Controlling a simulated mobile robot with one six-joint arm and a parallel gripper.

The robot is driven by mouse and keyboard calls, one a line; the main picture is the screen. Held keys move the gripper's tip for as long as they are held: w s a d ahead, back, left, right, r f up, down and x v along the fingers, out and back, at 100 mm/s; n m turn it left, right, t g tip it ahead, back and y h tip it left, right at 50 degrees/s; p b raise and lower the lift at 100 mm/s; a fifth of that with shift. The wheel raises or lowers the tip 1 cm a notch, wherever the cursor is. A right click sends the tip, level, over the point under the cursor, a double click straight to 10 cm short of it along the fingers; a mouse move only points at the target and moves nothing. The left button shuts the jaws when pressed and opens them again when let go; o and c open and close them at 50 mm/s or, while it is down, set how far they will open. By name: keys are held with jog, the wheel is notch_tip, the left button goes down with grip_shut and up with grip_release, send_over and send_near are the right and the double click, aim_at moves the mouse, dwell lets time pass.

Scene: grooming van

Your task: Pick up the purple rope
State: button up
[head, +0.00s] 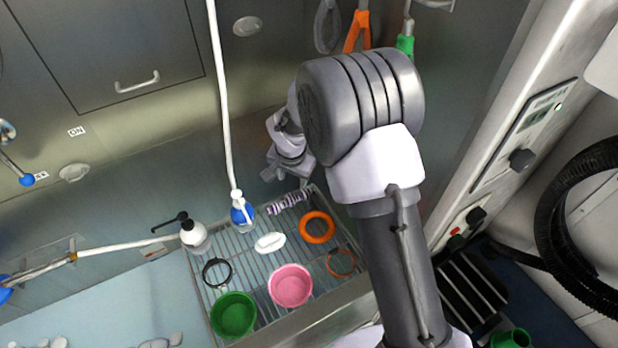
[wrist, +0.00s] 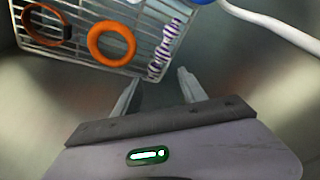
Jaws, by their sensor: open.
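The purple rope (head: 288,202) is a short purple-and-white striped piece lying on the wire rack (head: 262,293), near its back edge. In the wrist view the rope (wrist: 165,48) lies just beyond my fingertips, with its near end close to the gap between them. My gripper (wrist: 157,82) is open and empty. In the head view my gripper (head: 276,172) is at the back of the rack, a little behind and above the rope, partly hidden by my own arm.
Beside the rope stand a blue-and-white bottle (head: 240,212) with a white hose and an orange ring (head: 317,227). The rack also holds a white soap-like piece (head: 270,242), a black ring (head: 217,272), a pink bowl (head: 290,286) and a green bowl (head: 233,314).

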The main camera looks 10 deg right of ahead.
aim_at(292, 198)
jog(key=b+x, duration=0.1)
jog(key=x, duration=0.4)
jog(key=b+x, duration=0.1)
jog(key=x, duration=0.5)
jog(key=b+x, duration=0.1)
jog(key=x, duration=0.4)
jog(key=shift+w+a+f+b, duration=0.1)
jog(key=shift+a+f+b, duration=0.2)
jog(key=shift+a+f, duration=0.05)
jog(key=shift+r, duration=0.1)
grip_shut()
